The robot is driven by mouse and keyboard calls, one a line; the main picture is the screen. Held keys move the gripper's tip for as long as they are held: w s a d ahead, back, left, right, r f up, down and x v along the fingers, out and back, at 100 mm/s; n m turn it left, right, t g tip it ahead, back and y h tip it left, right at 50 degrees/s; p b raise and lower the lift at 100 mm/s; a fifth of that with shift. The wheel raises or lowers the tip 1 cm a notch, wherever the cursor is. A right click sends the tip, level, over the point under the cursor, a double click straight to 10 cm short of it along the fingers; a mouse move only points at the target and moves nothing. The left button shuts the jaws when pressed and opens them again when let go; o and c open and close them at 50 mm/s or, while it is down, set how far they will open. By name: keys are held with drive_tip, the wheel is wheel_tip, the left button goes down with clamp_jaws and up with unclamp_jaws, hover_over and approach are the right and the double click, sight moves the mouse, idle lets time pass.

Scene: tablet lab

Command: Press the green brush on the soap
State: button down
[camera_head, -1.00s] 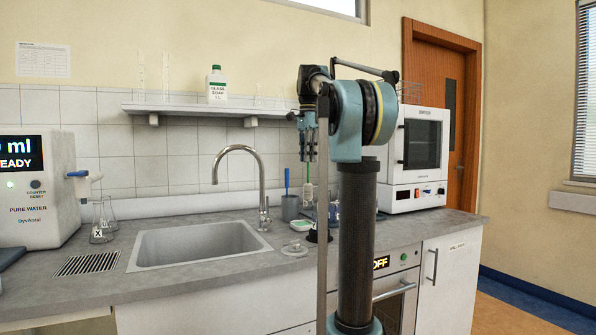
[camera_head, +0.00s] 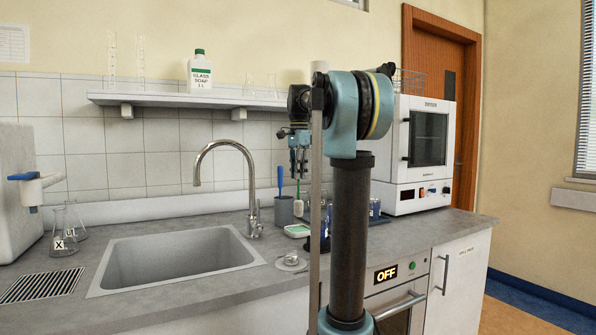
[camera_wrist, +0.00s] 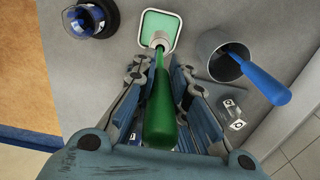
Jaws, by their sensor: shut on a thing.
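My gripper (camera_head: 298,172) is shut on the green brush (camera_wrist: 160,115) and points down. The brush hangs upright, and its pale head (camera_head: 298,208) shows below the fingers in the head view. The soap (camera_wrist: 158,24) is a pale green block in a white square dish (camera_head: 297,232) on the counter. In the head view the brush head is above the dish with a small gap between them. In the wrist view the head overlaps the near edge of the soap. Whether it touches the soap is hard to tell.
A grey cup (camera_head: 284,210) with a blue-handled brush (camera_head: 280,178) stands left of the dish. A dark round holder with blue glass (camera_wrist: 92,18) is on its other side. The sink (camera_head: 175,262) and tap (camera_head: 252,195) are to the left. A shelf (camera_head: 215,101) runs above.

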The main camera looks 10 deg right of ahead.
hover_over(298, 201)
drive_tip(key=shift+w+f, duration=0.15)
drive_tip(key=shift+f, duration=0.9)
drive_tip(key=shift+w+f, duration=0.1)
drive_tip(key=shift+f, duration=0.95)
drive_tip(key=shift+d+f, duration=0.1)
drive_tip(key=shift+f, duration=0.4)
idle(0.6)
drive_tip(key=shift+r, duration=0.1)
drive_tip(key=shift+r, duration=3.45)
